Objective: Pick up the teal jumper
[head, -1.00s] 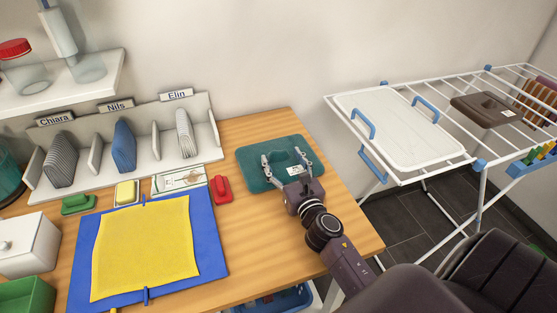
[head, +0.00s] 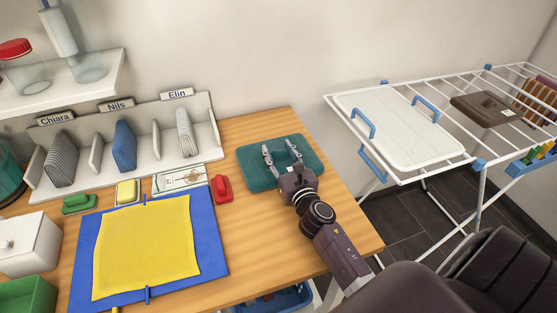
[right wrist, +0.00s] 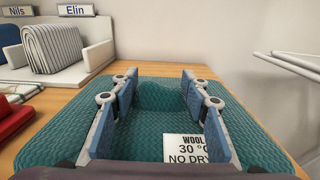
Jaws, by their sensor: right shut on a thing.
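The teal jumper (head: 251,172) lies as a flat folded pad on the wooden table, near its back right. It fills much of the right wrist view (right wrist: 150,128), with a white label reading "WOOL 30 °C NO DRY", partly cut off, on it. My right gripper (head: 279,148) is over the jumper, its two fingers shut on a raised part of it. In the right wrist view the fingers (right wrist: 158,92) stand on both sides of this teal part. The jumper looks still flat on the table. My left gripper is not in view.
A red clip (head: 221,188) and a care card (head: 180,178) lie left of the jumper. A yellow cloth (head: 145,247) lies on a blue board (head: 212,262). A labelled rack (head: 207,122) stands behind. A drying rack (head: 472,160) with a white tray (head: 392,125) stands right.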

